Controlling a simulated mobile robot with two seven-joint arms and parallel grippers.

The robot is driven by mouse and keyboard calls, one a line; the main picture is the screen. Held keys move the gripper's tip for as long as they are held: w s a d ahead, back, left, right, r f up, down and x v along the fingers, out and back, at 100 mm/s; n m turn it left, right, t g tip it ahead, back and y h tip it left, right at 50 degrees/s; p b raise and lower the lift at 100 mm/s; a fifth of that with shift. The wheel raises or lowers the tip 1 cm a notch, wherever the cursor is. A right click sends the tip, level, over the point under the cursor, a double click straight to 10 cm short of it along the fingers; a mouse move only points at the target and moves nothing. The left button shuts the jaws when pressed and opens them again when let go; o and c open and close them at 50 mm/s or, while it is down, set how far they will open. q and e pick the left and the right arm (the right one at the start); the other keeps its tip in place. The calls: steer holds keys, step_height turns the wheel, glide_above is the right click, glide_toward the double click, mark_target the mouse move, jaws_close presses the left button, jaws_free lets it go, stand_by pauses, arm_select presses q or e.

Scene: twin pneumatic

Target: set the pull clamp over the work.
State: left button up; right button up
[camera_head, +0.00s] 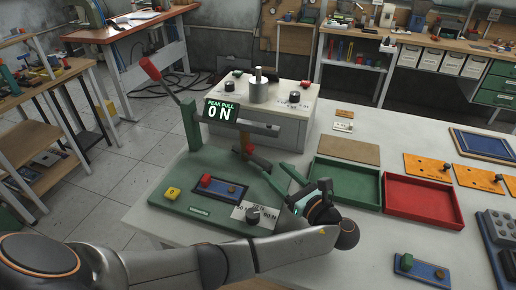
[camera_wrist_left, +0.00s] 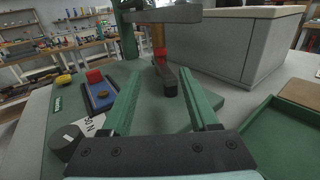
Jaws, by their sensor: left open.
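The pull clamp (camera_head: 258,160) is a dark block hanging on an orange and red stem under the grey arm of the green stand. It also shows in the left wrist view (camera_wrist_left: 165,80). The work, a blue plate (camera_head: 225,189) with a red block (camera_head: 206,180) on it, lies on the green base to the left of the clamp. It also shows in the left wrist view (camera_wrist_left: 99,94). My left gripper (camera_head: 275,172) is open, its green fingers pointing at the clamp. In the left wrist view (camera_wrist_left: 158,74), the clamp appears between the fingertips; contact is unclear. My right gripper is out of view.
A grey box (camera_head: 285,127) stands behind. Green (camera_head: 319,184) and red (camera_head: 421,226) trays lie to the right.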

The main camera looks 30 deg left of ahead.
mark_target(255, 158)
arm_select(q)
steer(key=x, duration=1)
steer(key=shift+a+p, duration=0.3)
steer(key=shift+p, duration=0.05)
jaws_close()
stand_by(0.8)
